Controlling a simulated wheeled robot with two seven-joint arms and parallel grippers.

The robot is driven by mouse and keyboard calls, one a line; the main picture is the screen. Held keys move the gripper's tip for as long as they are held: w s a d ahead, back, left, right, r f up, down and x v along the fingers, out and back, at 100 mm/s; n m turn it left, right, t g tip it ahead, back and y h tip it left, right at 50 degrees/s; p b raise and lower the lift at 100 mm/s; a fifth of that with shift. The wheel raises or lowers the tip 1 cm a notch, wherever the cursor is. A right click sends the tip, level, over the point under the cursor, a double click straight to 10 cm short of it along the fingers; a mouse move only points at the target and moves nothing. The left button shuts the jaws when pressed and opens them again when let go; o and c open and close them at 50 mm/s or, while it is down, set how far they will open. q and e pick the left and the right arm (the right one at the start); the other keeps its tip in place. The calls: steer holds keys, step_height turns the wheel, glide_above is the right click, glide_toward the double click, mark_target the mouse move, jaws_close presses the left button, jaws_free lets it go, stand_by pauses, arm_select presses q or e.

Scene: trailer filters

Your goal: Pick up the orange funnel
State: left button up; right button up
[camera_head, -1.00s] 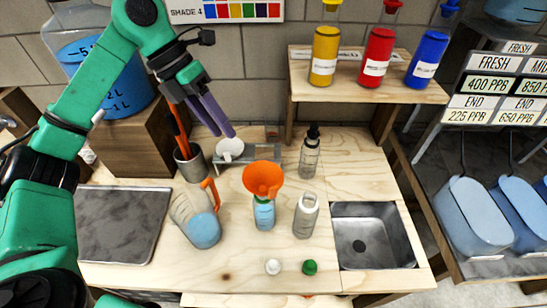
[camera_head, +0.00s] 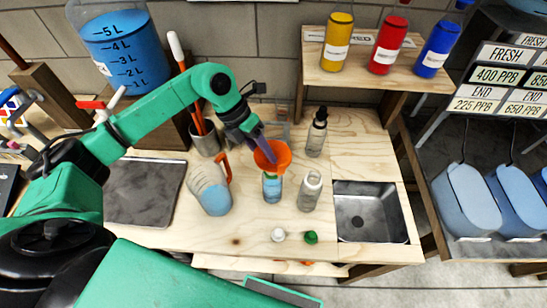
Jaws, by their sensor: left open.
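The orange funnel (camera_head: 280,155) sits upright in the mouth of a small clear bottle (camera_head: 272,187) that holds blue liquid, near the middle of the wooden bench. My left gripper (camera_head: 263,156) reaches in from the upper left, with its purple fingers at the funnel's left side and rim. The fingers are open. I cannot tell whether they touch the funnel, and part of its rim is hidden behind them. My right gripper is not in view.
A jug with an orange handle (camera_head: 211,189) stands left of the bottle, an empty clear bottle (camera_head: 310,190) right of it. A dropper bottle (camera_head: 316,132) stands behind. White (camera_head: 278,235) and green (camera_head: 310,237) caps lie in front. A sink (camera_head: 368,212) is at right.

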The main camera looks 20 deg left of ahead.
arm_select(q)
steer(key=shift+w, duration=0.1)
jaws_close()
